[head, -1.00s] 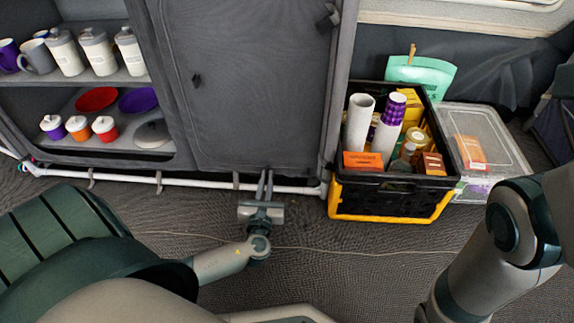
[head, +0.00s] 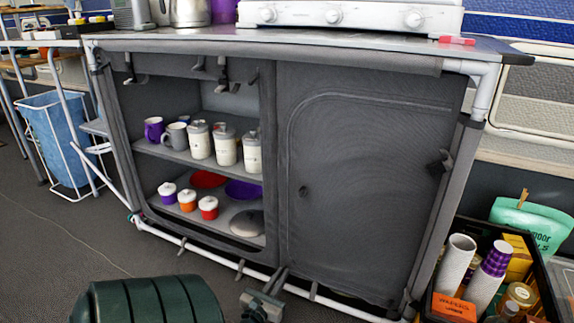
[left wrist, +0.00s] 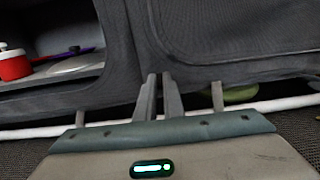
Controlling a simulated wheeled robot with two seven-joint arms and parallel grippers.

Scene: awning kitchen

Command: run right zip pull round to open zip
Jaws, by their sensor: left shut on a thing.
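The right door panel (head: 370,190) of the grey fabric cupboard hangs closed, with an arched zip seam (head: 290,150) up its left side and along its top. My left gripper (head: 280,272) is at the lower left end of this panel, just above the white bottom rail. In the left wrist view my left gripper (left wrist: 162,84) has its two fingers close together at the panel's lower edge. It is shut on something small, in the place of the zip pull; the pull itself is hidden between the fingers. My right gripper is not in view.
The open left side holds mugs, canisters (head: 225,147), lidded pots (head: 187,200) and plates on shelves. A black clip (head: 443,162) sits on the right post. A full black crate (head: 425,290) stands at the lower right. A stove (head: 350,15) is on top.

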